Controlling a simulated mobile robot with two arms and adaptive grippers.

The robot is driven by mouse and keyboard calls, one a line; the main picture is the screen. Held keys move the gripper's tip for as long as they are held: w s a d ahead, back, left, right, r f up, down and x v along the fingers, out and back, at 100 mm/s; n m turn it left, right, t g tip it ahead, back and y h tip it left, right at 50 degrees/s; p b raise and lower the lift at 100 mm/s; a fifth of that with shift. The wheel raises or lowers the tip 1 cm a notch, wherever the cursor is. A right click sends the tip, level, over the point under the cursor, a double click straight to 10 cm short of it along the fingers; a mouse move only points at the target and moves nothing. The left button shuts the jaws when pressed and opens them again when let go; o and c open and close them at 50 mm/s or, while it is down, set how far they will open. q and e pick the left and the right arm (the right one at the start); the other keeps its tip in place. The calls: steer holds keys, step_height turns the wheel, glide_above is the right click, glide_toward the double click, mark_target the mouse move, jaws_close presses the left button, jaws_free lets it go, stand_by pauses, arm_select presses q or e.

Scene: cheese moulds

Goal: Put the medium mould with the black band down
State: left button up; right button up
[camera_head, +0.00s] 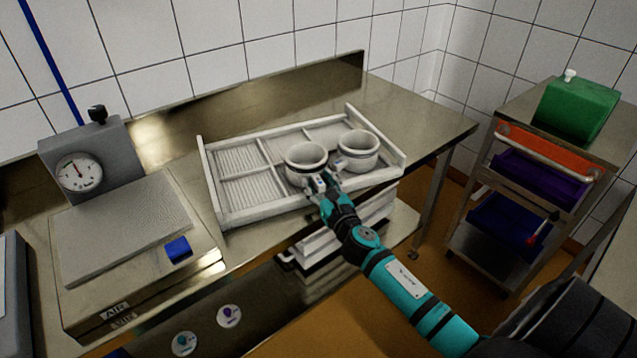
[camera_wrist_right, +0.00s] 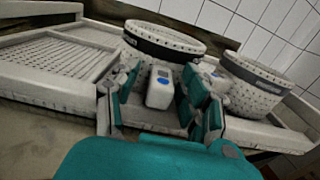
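The medium mould with the black band (camera_head: 306,157) is a white perforated cup standing upright in the front middle part of the white tray (camera_head: 262,213). In the right wrist view the mould (camera_wrist_right: 165,45) shows its dark band below the rim and a white tab (camera_wrist_right: 160,88) with a blue dot facing me. My right gripper (camera_head: 318,188) is at the mould's near side. In the right wrist view its fingers (camera_wrist_right: 160,95) stand on either side of the tab, with gaps showing between. The mould's base is partly hidden by the gripper. My left gripper is not in view.
A second white mould (camera_head: 357,150) with a grey band (camera_wrist_right: 257,70) stands close on the right in the tray. The tray's left compartments hold ribbed mats (camera_head: 238,158). A trolley (camera_head: 500,225) is at the right. The bench right of the tray (camera_head: 425,125) is clear.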

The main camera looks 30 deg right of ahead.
steer(key=shift+r, duration=0.15)
steer(key=shift+s, duration=0.3)
steer(key=s+a+b, duration=0.1)
steer(key=s+a, duration=0.1)
steer(key=s, duration=0.9)
steer(key=s+a+f+m+g, duration=0.1)
steer(key=s+f+m+g, duration=0.3)
steer(key=f, duration=0.8)
steer(key=s+f+m+g+y, duration=0.1)
steer(key=s+f+m+g, duration=0.15)
steer(key=f+m, duration=0.6)
steer(key=s+a+f+m+g, duration=0.1)
steer(key=s+f+m+g, duration=0.2)
steer(key=f, duration=1.2)
steer(key=s+a+f+m+g, duration=0.2)
steer(key=s+f+m, duration=0.3)
steer(key=s, duration=0.5)
steer(key=s+a+f+m+g+y, duration=0.1)
steer(key=s+a+f+m+g, duration=0.2)
steer(key=s+f, duration=0.5)
steer(key=s+a+f+m+g+y, duration=0.1)
steer(key=s+a+f+m, duration=0.4)
steer(key=s, duration=0.8)
steer(key=f+m+g, duration=0.1)
steer(key=m, duration=0.2)
steer(key=shift+s+f, duration=0.15)
steer(key=shift+s, duration=0.05)
